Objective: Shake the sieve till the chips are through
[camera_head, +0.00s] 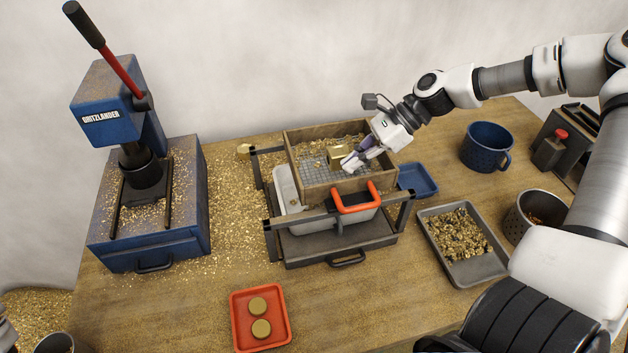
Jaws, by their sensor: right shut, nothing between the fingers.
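The sieve is a wooden box frame (309,186) with a grey wire mesh (318,170) and an orange handle (356,198) at its front. It sits on a dark rail stand (400,216). Golden chips (312,144) lie in it, mostly along the back. A brass block (338,152) sits on the mesh. My right gripper (349,163) is over the sieve, its fingers shut beside the block and empty. Whether the fingertips touch the mesh or block is unclear. A pale tray (284,184) shows partly under the sieve. My left gripper is out of view.
A blue press (147,206) with a red lever stands left. A red tray (236,307) with two brass discs is in front. A grey tray of chips (459,215), a small blue tray (417,179) and a blue mug (487,145) are right. Chips litter the left table.

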